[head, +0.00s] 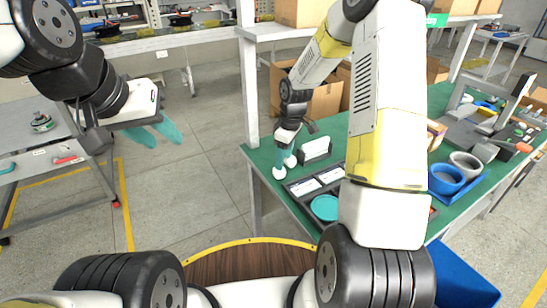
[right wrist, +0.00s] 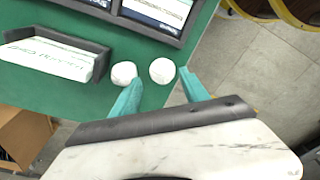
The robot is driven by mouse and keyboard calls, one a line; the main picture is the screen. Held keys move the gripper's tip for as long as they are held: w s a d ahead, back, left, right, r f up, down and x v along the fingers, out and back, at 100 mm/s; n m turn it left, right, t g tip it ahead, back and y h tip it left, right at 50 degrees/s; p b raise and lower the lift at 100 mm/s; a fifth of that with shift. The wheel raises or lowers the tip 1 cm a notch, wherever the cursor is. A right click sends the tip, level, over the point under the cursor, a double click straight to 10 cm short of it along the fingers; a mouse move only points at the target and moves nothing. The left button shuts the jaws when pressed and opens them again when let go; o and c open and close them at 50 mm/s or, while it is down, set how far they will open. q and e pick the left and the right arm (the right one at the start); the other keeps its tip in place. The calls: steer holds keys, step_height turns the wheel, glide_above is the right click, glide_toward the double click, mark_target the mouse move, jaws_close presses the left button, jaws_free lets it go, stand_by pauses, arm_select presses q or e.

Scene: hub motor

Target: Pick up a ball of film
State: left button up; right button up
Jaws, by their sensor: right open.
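Two white balls of film lie side by side near the edge of the green table. In the right wrist view, one ball (right wrist: 162,71) appears between my open fingertips and the other ball (right wrist: 123,72) is just beyond the left fingertip. In the head view they also show, one ball (head: 279,172) at the edge and one (head: 291,161) beside it. My right gripper (right wrist: 160,78) points at them, empty; I cannot tell the remaining gap. It shows in the head view (head: 284,148). My left gripper (head: 163,136) hangs open and empty over the floor, away from the table.
A dark holder with a white box (right wrist: 55,57) stands beside the balls. A dark tray (right wrist: 165,12) with labelled packs lies close by. The table (head: 257,154) also carries a blue bowl (head: 445,180) and a grey bowl (head: 466,164). A white post (head: 248,75) rises behind the table edge.

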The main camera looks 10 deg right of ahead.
steer(key=f, duration=0.4)
steer(key=a+f, duration=0.1)
steer(key=f, duration=0.1)
steer(key=shift+w+a, duration=0.1)
steer(key=shift+w, duration=0.15)
steer(key=shift+c, duration=0.4)
steer(key=c, duration=1)
